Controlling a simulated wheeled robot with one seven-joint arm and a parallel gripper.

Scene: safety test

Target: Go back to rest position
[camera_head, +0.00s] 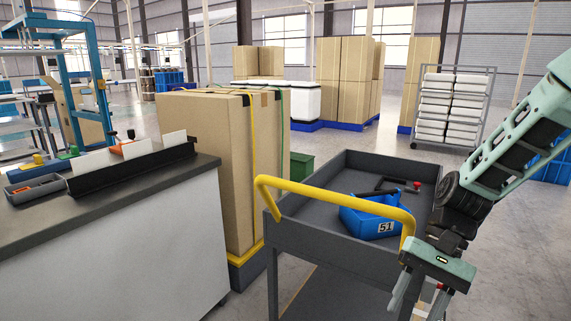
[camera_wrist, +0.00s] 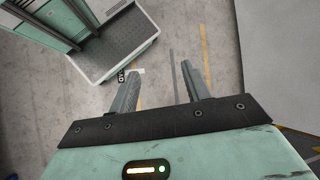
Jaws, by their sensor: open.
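My gripper (camera_head: 420,302) hangs at the lower right in the head view, pointing down, in front of the cart's right side. In the wrist view its two fingers (camera_wrist: 161,82) are spread apart with only floor between them. It holds nothing. My arm reaches in from the right edge of the head view. The fingertips are partly cut off or hard to see in the head view.
A grey cart (camera_head: 335,172) with a yellow handle (camera_head: 335,193) holds a blue bin (camera_head: 372,222) marked 51 and dark tools. A counter (camera_head: 130,185) stands left, with tall cartons (camera_head: 205,150) behind it. Concrete floor (camera_wrist: 205,40) shows below my gripper.

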